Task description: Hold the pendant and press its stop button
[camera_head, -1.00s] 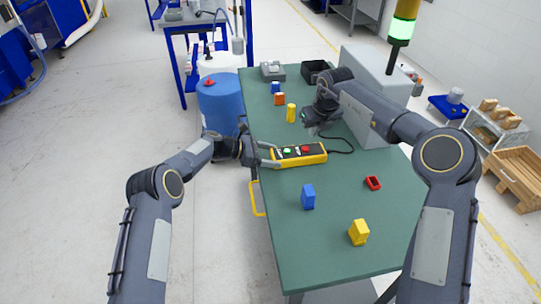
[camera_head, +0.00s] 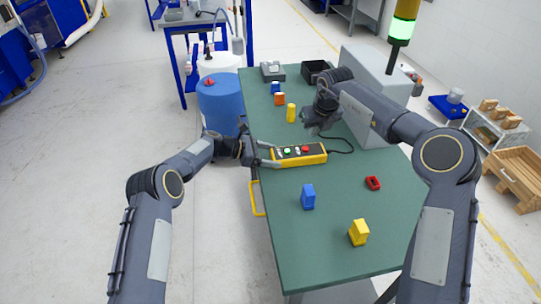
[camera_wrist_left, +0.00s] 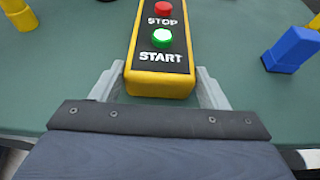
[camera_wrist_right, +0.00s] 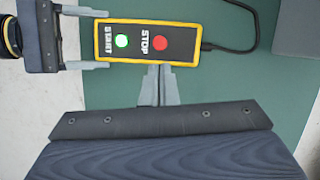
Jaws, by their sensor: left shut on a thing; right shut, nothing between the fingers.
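The yellow pendant (camera_head: 314,159) has a black face with a green START button (camera_wrist_left: 162,38) and a red STOP button (camera_wrist_right: 159,43). It lies on or just above the green table; I cannot tell which. My left gripper (camera_head: 268,154) is shut on the pendant's START end, with one finger on each side, as the left wrist view (camera_wrist_left: 165,88) shows. My right gripper (camera_wrist_right: 156,72) is shut and empty. In the right wrist view its fingertips appear at the pendant's long edge, near the STOP button. In the head view the right gripper (camera_head: 312,127) is beyond the pendant, and its fingertips are hard to make out.
A black cable runs from the pendant toward a grey box (camera_head: 372,85). A blue block (camera_head: 308,197), a yellow block (camera_head: 358,233) and a red part (camera_head: 373,183) stand on the near table (camera_head: 310,255). A yellow cylinder (camera_head: 291,113) stands beyond the pendant.

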